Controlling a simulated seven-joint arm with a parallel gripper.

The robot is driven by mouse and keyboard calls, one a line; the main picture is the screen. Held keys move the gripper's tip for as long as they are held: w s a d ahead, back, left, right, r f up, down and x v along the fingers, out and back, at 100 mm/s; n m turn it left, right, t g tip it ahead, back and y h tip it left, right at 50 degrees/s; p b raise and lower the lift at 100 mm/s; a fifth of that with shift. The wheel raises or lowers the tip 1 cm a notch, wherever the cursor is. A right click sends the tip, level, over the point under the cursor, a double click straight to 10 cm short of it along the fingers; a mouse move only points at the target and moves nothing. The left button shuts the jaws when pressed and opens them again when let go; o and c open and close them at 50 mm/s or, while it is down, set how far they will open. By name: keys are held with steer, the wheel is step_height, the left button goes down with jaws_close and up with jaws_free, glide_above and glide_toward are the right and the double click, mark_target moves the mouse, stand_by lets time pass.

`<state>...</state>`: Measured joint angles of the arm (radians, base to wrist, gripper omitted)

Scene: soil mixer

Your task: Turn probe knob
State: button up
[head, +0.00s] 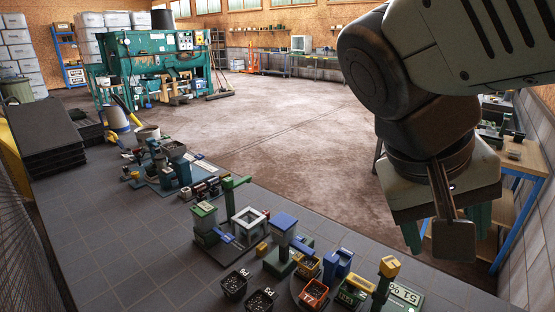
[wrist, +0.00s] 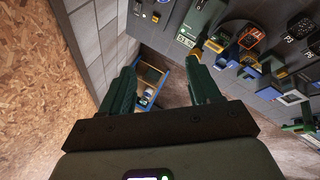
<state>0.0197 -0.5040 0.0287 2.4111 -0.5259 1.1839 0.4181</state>
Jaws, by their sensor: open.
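A dark post with a yellow knob-like cap (head: 389,266) stands at the front right of the grey tiled bench, beside a green-framed display (head: 405,295) with dark digits. I take this cap to be the probe knob, but no label on it is readable.
Small pots with dark grains (head: 234,285), an orange-framed tray (head: 313,293) and blue blocks (head: 338,263) crowd the bench left of the post. A blue-framed wooden rack (head: 512,190) stands off the bench at right. The bench's front left is clear.

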steer(key=w+d+f+m+g+y, duration=0.1)
steer(key=w+f+m+y, duration=0.1)
steer(key=w+f+m, duration=0.45)
steer(key=m+y, duration=0.4)
steer(key=m, duration=0.2)
glide_above(392, 262)
step_height(392, 262, down, 7)
step_height(392, 262, down, 10)
steer(key=shift+f, duration=0.1)
steer(key=shift+c, duration=0.4)
steer(key=c, duration=1)
